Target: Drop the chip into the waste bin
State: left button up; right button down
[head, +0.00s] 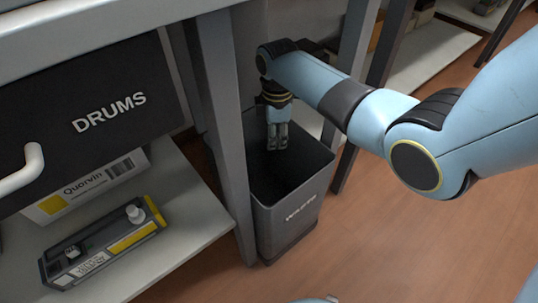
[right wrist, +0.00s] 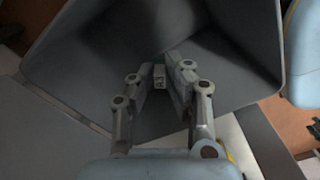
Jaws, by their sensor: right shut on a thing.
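The waste bin (head: 284,215) is a dark grey, open-topped box on the floor beside a table leg. My right gripper (head: 277,145) points down over the bin's opening. In the right wrist view its fingers (right wrist: 160,75) are closed on a small grey chip (right wrist: 159,77), with the bin's inner walls (right wrist: 235,40) around and below. The chip is hard to make out in the head view. My left gripper does not show.
A toner cartridge (head: 104,243) with a yellow band lies on the shelf (head: 190,220) at left. A grey table leg (head: 228,140) stands left of the bin. The floor at right is clear.

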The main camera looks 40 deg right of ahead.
jog(key=c, duration=1.2)
grip_release()
jog(key=shift+c, duration=0.2)
notch_tip(320, 180, up, 12)
